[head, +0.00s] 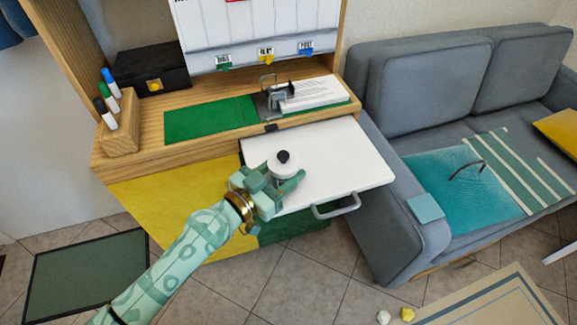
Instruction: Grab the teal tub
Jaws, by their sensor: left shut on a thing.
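My left gripper (279,186) is pale green and shut on a small round container (284,164) with a white top and a black knob. It is at the front left of the white pull-out board. The fingers hide much of the container's lower part, and I cannot tell whether it touches the board. I cannot make out a teal tub for certain. My right gripper is not in view.
The white pull-out board (335,160) is clear to the right, with a grey handle (335,207) in front. A wooden pen block (119,125), a black box (150,70) and a paper stack (309,93) stand on the desk. The grey sofa (392,205) is close on the right.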

